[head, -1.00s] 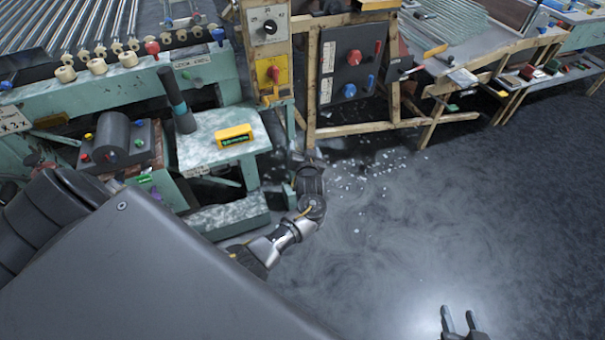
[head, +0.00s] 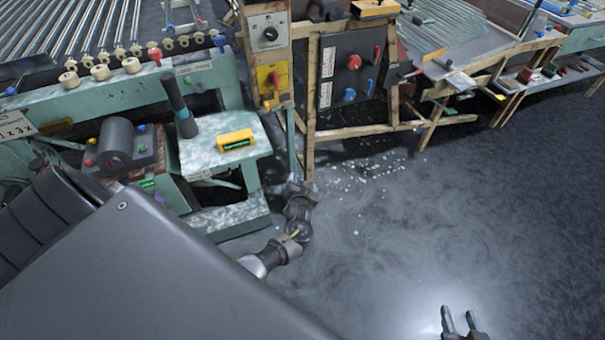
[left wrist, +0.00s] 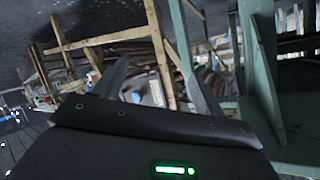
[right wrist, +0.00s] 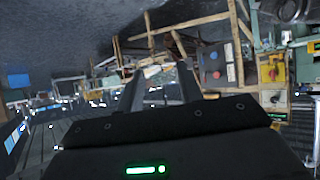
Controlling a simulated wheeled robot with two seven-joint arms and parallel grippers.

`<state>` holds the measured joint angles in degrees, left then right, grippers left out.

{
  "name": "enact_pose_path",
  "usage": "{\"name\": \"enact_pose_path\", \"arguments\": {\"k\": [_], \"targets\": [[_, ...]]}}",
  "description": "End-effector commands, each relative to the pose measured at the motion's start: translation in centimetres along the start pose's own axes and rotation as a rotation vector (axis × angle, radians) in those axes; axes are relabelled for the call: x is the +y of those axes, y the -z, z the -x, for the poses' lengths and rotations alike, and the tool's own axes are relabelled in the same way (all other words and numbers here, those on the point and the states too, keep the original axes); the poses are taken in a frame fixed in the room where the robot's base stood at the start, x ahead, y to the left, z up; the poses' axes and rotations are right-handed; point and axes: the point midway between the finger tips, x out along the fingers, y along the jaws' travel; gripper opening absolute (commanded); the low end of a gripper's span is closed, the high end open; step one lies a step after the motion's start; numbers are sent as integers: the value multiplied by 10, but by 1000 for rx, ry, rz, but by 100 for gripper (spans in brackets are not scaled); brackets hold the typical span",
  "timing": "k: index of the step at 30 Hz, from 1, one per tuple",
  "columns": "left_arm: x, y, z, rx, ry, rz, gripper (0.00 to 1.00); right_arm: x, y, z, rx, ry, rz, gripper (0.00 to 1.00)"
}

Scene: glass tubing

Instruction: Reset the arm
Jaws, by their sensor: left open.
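My left arm (head: 270,257) reaches in from the lower left of the head view, past the small marble-topped stand. Its far end is small and dark there, and I cannot make out its fingers. In the left wrist view my left gripper (left wrist: 157,72) has its two fingers spread, with nothing between them. My right gripper (head: 458,312) shows at the bottom right edge of the head view, over bare floor, fingers apart and empty. The right wrist view also shows its two fingers apart (right wrist: 163,70). Neither gripper touches anything that I can see.
The stand (head: 215,160) carries a yellow device (head: 236,140) with a green display. A green machine (head: 130,95) with rollers fills the left. A wooden frame holds a dark control panel (head: 347,68). White fragments (head: 370,170) lie on the floor. The floor at right is clear.

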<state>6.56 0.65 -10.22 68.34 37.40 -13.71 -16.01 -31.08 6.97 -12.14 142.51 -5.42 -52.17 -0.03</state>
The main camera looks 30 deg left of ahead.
Motion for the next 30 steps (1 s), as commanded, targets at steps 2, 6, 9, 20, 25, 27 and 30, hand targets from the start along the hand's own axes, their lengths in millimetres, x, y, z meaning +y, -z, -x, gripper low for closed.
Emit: {"name": "enact_pose_path", "arguments": {"k": [2,6,9,20,25,27,30], "targets": [[0,0,0,0,0,0,71,0,0,0,0,0,0,36],[0,0,0,0,1,0,71,0,0,0,0,0,0,36],[0,0,0,0,1,2,71,0,0,0,0,0,0,36],[49,-51,5,-72,-178,8,71,0,-117,-68,-132,-1,-39,36],[75,-137,36,-208,-321,-44,71,2,-245,-95,-325,-14,-64,36],[80,-177,56,-274,-376,-65,71,2,-299,-94,-408,-20,-72,36],[84,-236,92,-379,-451,-94,71,2,-371,-81,-528,-31,-81,36]]}}
